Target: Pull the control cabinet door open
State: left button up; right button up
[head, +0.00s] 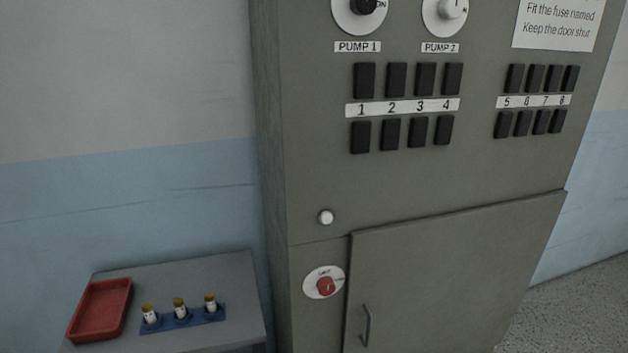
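The grey-green control cabinet (420,185) stands in the middle and right of the head view. A small dark bar handle (367,326) stands upright near the door's left edge. Left of the door is a round white plate with a red knob (326,286). A white round button or lamp (325,217) sits above it. The door's lower part is cut off by the frame. Neither of my grippers is in view.
A grey side table (190,268) stands left of the cabinet. It holds a red tray (101,310) and a blue rack (184,321) with three fuses. Switches, pump dials and a paper notice (558,22) are above the door. Open floor (580,285) shows at the right.

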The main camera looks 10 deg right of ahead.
aim_at(454, 281)
jog(key=z, duration=1.3)
